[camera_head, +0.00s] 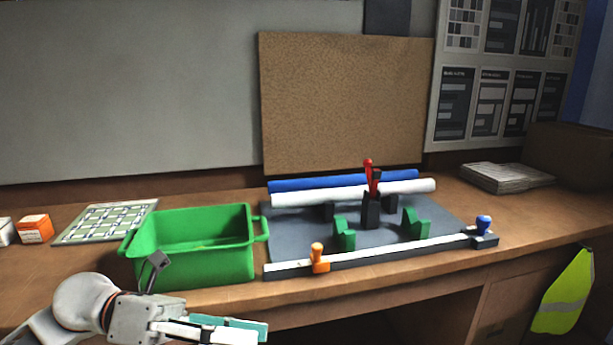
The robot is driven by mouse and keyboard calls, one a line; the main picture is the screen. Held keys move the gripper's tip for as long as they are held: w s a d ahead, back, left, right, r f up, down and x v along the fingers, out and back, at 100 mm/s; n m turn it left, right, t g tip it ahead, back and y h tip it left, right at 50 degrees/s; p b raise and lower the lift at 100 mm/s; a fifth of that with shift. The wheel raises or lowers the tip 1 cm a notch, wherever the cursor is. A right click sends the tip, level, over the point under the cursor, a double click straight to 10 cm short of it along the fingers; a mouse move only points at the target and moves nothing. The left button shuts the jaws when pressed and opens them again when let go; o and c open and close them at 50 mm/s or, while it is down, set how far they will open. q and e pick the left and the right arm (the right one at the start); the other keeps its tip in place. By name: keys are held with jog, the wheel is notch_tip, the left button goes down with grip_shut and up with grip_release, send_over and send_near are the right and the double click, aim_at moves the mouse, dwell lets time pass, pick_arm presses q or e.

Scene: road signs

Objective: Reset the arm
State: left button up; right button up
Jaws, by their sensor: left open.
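My left gripper (262,329) is at the lower left, in front of the desk's front edge and below the green bin (252,262). Its fingers point right, are open and hold nothing that I can see. The left arm comes in from the lower left corner. My right gripper does not show in the head view.
The desk (540,205) carries the bin, a grey mat (290,235) with blue (340,182) and white rolls (345,193), a red-handled tool (368,175), and a long rail (385,250) at the front. A yellow vest (566,295) hangs at right.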

pick_arm(q)
jog(key=w+a+f+n+t+y, duration=0.4)
jog(key=f+n+t, duration=0.5)
jog(key=n, duration=0.6)
jog(key=w+a+f+n+t+y, duration=0.2)
jog(key=w+f+n+t, duration=0.4)
jog(key=n+t, duration=0.65)
jog(key=s+a+f+n+g+y, duration=0.1)
jog(key=s+f+n+g+y, duration=0.2)
jog(key=f, duration=0.6)
jog(key=s+a+f+n+g+y, duration=0.2)
jog(key=s+f+n+g, duration=0.1)
jog(key=s+f+n, duration=0.4)
jog(key=s+a+f+n+g+y, duration=0.2)
jog(key=s+f+n, duration=0.3)
jog(key=f, duration=0.7)
jog(key=shift+s+f+g+y, duration=0.35)
jog(key=shift+g+y, duration=0.1)
jog(key=shift+y, duration=0.35)
jog(key=shift+a, duration=0.1)
